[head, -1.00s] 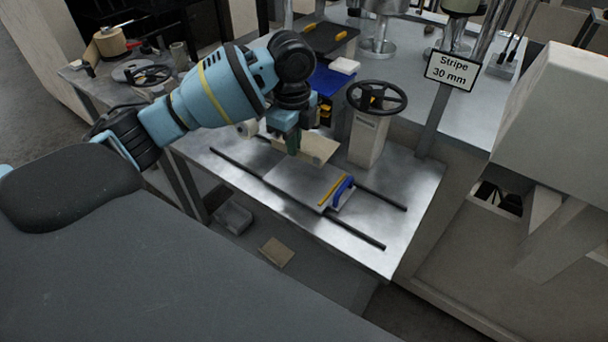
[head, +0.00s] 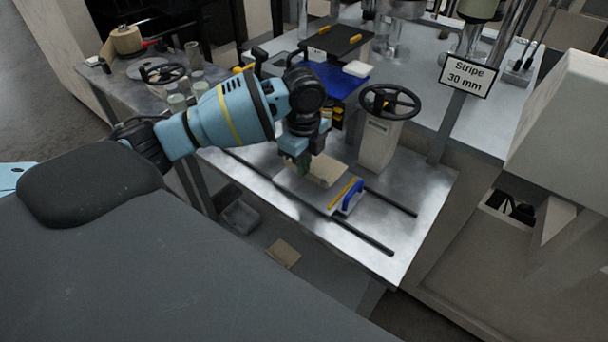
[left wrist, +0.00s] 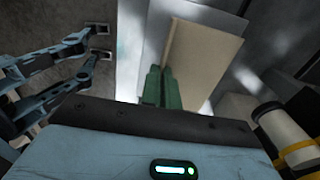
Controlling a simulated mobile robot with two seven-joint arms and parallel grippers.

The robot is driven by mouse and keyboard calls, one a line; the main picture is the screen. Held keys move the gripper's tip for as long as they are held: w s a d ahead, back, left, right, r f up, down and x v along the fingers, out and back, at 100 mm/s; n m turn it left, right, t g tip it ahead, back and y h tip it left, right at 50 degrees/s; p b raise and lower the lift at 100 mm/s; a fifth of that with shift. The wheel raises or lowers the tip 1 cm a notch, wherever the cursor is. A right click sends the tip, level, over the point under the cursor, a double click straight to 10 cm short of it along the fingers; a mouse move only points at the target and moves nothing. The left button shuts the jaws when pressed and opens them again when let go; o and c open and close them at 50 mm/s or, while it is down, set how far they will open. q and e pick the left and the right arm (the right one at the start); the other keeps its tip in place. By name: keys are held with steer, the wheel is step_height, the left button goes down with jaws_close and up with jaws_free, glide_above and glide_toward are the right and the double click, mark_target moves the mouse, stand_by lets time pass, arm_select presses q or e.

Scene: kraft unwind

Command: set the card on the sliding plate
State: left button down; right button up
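The tan card (head: 328,171) is held by my left gripper (head: 303,167), whose green fingers look closed on its edge. In the head view the card is over the far part of the grey sliding plate (head: 300,190), roughly level; I cannot tell whether it touches. The plate has a yellow strip (head: 340,193) and a blue handle (head: 353,196) at its right end. In the left wrist view the card (left wrist: 203,60) extends from the green fingers (left wrist: 160,88) and hides part of the plate. My right gripper is not in view.
Dark rails (head: 362,237) run along the metal table on both sides of the plate. A handwheel on a post (head: 380,143) stands behind the plate. A sign (head: 467,76) reading "Stripe 30 mm" is at the right. The table's right front area is clear.

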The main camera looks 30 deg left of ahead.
arm_select(q)
steer(key=shift+f, duration=1.95)
steer(key=shift+f, duration=0.15)
steer(key=c, duration=1.7)
jaws_free()
step_height(320, 180, up, 12)
steer(key=shift+r+p, duration=0.15)
steer(key=shift+p, duration=0.15)
